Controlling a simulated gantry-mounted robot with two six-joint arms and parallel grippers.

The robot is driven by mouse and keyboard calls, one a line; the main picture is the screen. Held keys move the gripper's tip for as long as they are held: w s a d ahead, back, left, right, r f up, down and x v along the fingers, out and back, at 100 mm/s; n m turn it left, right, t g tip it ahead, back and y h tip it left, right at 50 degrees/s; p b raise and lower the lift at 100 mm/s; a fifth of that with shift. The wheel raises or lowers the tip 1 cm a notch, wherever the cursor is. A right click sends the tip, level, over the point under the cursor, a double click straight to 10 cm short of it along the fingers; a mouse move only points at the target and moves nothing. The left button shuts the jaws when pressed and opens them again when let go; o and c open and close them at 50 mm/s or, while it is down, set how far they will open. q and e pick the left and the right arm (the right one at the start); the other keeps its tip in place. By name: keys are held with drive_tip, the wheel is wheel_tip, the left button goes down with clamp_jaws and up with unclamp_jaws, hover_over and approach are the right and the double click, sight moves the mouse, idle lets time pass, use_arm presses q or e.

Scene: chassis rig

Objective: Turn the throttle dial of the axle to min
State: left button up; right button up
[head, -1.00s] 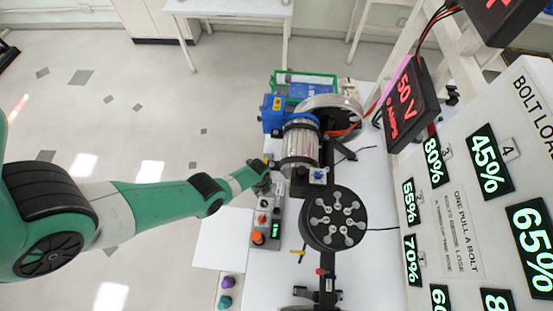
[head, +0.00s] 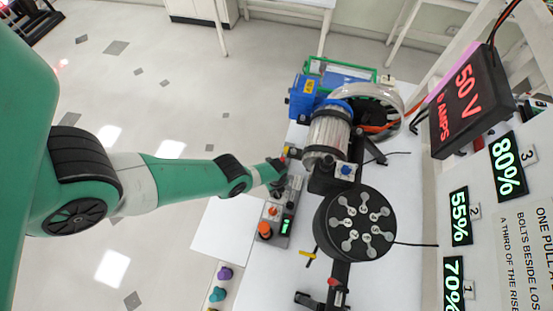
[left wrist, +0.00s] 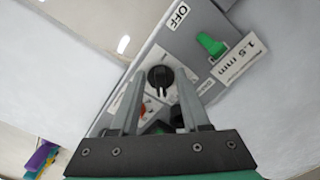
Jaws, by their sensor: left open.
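The axle rig has a black round hub (head: 362,222) with several bolts and a silver motor cylinder (head: 328,132). A grey control box (head: 281,218) with a green readout stands left of the hub. In the left wrist view a black round dial (left wrist: 161,80) with a raised grip sits on the grey panel (left wrist: 185,40); I take it as the throttle dial, though its markings are too small to read. My left gripper (left wrist: 159,84) is open, its fingers on either side of the dial in the picture; contact cannot be told. In the head view my left gripper (head: 285,172) partly hides the box's far end. My right gripper is not in view.
A green switch (left wrist: 211,44) lies near an OFF label and a 1.5 mm label. An orange knob (head: 265,229) is on the box's near end. Purple and teal knobs stand at the table's left edge. The display board (head: 515,230) rises at the right.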

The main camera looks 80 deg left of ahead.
use_arm(q)
clamp_jaws()
drive_tip(key=shift+n, duration=0.3)
idle(0.3)
